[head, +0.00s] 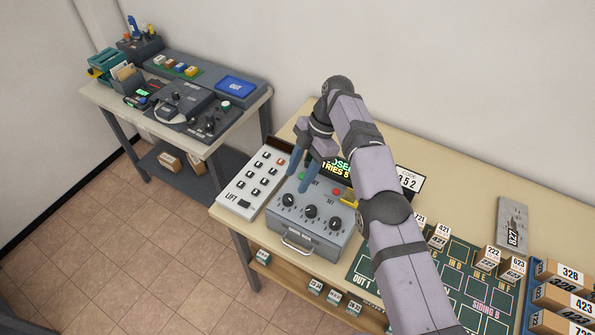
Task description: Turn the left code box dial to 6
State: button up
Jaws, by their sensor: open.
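The grey code box (304,232) stands on the near edge of the cream table, with three black dials on its sloped face. The left dial (289,199) sits at the face's left end, beside the middle dial (310,211) and the right dial (334,223). The dial numbers are too small to read. My gripper (298,181) is open, its blue fingers pointing down just above and behind the left dial. They look apart from it. A screen (338,168) behind the box shows green and yellow text, partly hidden by my arm.
A white LIFT keypad (254,183) stands close left of the box. A code card (409,179) is behind my arm, its visible digits ending in 52. A green sorting mat (455,270) with small numbered boxes lies to the right. Another desk (257,100) stands at the back left.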

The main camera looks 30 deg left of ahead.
aim_at(288, 197)
dwell(0.5)
jog(key=s+a+r+n+t+b, duration=0.1)
jog(key=s+a+r+n+b, duration=0.1)
jog(key=s+a+r+b, duration=0.45)
jog(key=d+f+m, duration=0.1)
jog(key=f+m, duration=0.1)
jog(key=m, duration=0.2)
jog(key=w+d+f+m+t+h+p, duration=0.1)
jog(key=d+m, duration=0.1)
jog(key=m, duration=0.2)
jog(key=w+d+f+m+t+h+p, duration=0.1)
jog(key=d+f+m, duration=0.1)
jog(key=m, duration=0.2)
jog(key=shift+d+f, duration=0.1)
jog(key=shift+f, duration=0.2)
jog(key=m, duration=0.2)
jog(key=w+m, duration=0.1)
jog(key=m, duration=0.1)
jog(key=shift+w+f+t, duration=0.1)
jog(key=shift+t, duration=0.2)
jog(key=m, duration=0.4)
jog(key=shift+w+a, duration=0.15)
jog(key=shift+a, duration=0.1)
jog(key=shift+f+p, duration=1.6)
jog(key=shift+f, duration=2.05)
jog(key=shift+c, duration=0.2)
jog(key=c, duration=1)
